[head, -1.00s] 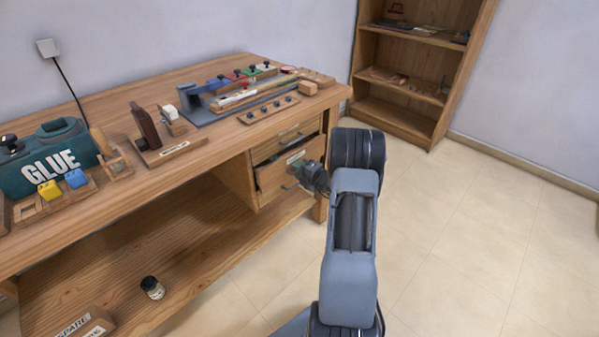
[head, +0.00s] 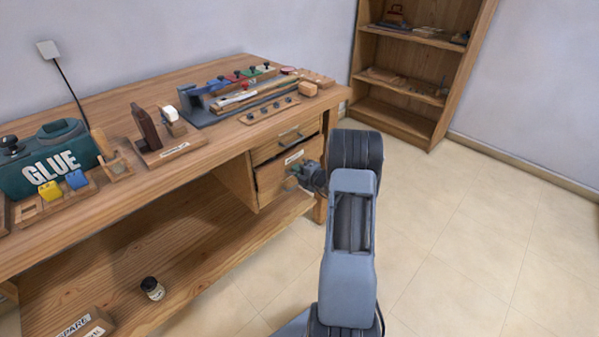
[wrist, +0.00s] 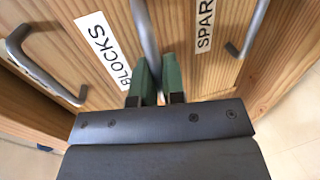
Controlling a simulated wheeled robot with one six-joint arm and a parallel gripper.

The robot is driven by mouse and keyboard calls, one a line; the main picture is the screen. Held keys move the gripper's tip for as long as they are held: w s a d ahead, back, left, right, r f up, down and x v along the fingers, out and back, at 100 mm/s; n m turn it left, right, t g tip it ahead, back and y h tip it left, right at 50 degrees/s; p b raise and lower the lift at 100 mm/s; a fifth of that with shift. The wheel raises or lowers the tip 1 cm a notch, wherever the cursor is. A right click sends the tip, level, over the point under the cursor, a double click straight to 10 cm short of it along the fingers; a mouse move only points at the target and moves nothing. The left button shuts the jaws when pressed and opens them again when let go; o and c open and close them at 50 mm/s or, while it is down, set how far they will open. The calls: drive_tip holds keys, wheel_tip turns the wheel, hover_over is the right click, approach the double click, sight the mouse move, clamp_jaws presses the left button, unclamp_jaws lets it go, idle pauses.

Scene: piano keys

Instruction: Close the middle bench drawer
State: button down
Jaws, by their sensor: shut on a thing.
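The middle bench drawer (wrist: 119,26) carries a white BLOCKS label in the wrist view. In the head view it is the drawer (head: 272,181) below the top one, partly hidden by my arm. A thin dark gap shows along its upper edge; how far it stands out is hard to tell. My gripper (wrist: 156,75) has green fingers, shut on the drawer's grey bar handle (wrist: 144,32). In the head view my gripper (head: 297,172) is at the drawer front, its fingertips small there.
The top drawer (head: 286,139) is above; its handle (wrist: 40,62) shows left in the wrist view. A drawer labelled SPARE (wrist: 205,24) lies on the other side. The bench top (head: 215,137) holds tools and blocks. Floor (head: 440,235) to the right is clear.

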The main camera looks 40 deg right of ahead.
drive_tip(key=x, duration=0.2)
drive_tip(key=shift+w+r, duration=0.2)
drive_tip(key=shift+w, duration=0.2)
drive_tip(key=shift+w+r, duration=0.15)
drive_tip(key=c, duration=1.2)
unclamp_jaws()
drive_tip(key=shift+w+a, duration=0.1)
drive_tip(key=shift+w, duration=0.05)
drive_tip(key=p+v, duration=0.2)
drive_tip(key=v, duration=0.5)
drive_tip(key=p+v, duration=0.2)
drive_tip(key=v, duration=0.5)
drive_tip(key=shift+f, duration=0.2)
